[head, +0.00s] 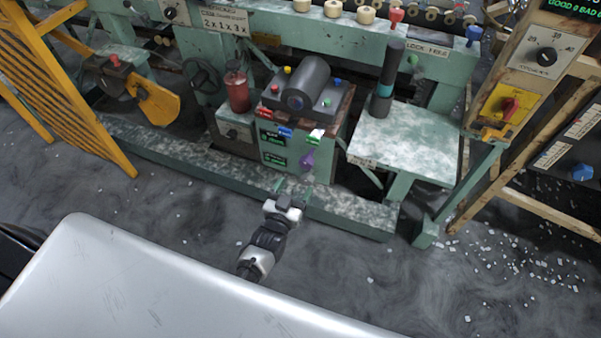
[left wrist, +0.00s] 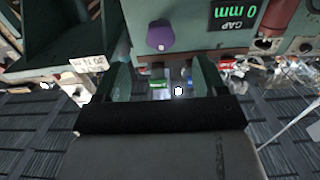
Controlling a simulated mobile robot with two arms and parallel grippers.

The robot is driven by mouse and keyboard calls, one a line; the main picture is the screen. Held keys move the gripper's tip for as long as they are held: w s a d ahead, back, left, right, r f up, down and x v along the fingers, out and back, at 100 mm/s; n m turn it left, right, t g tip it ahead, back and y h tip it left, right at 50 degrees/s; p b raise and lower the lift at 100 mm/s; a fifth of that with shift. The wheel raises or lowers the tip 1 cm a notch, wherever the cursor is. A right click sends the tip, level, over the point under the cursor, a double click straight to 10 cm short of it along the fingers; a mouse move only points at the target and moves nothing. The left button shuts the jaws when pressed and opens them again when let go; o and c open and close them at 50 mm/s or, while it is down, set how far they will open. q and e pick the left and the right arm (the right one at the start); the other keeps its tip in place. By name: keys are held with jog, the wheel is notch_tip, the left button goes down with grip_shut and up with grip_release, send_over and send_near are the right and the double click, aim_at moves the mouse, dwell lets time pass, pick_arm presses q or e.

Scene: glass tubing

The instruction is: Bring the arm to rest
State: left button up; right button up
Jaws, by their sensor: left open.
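My left gripper (head: 291,188) is in front of the low green control box (head: 292,172), over or near the green base rail. In the left wrist view, its two dark green fingers (left wrist: 163,80) stand apart with nothing held between them. A purple knob (head: 307,161) on the front of the box is just beyond the fingers; it also shows in the left wrist view (left wrist: 160,36). I cannot tell the exact gap between gripper and box. My right gripper is not in view.
The green base rail (head: 221,171) runs along the floor. A mottled pale table (head: 412,144) stands right of the box, and a red bottle (head: 237,91) stands left. Yellow slatted guarding (head: 63,75) is at far left. The grey floor (head: 330,270) in front is open, with white bits at right.

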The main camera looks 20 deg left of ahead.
pick_arm(q)
jog(key=shift+s, duration=0.8)
jog(key=shift+f, duration=0.1)
jog(key=s+f+m+g+p, duration=0.1)
jog(key=s+f+g+p, duration=0.4)
jog(key=s+f+g, duration=0.75)
jog(key=s+a+f+g+p, duration=0.1)
jog(key=s+a+f, duration=0.1)
jog(key=s, duration=0.7)
jog(key=s+a+f+g+p, duration=0.1)
jog(key=s+a+f+g, duration=0.1)
jog(key=s+f, duration=0.3)
jog(key=s+a+f+g+p, duration=0.1)
jog(key=s+f, duration=0.3)
jog(key=s, duration=0.9)
jog(key=shift+a+m+y, duration=0.3)
jog(key=shift+a+m, duration=0.1)
jog(key=shift+a, duration=0.15)
jog(key=shift+g, duration=0.25)
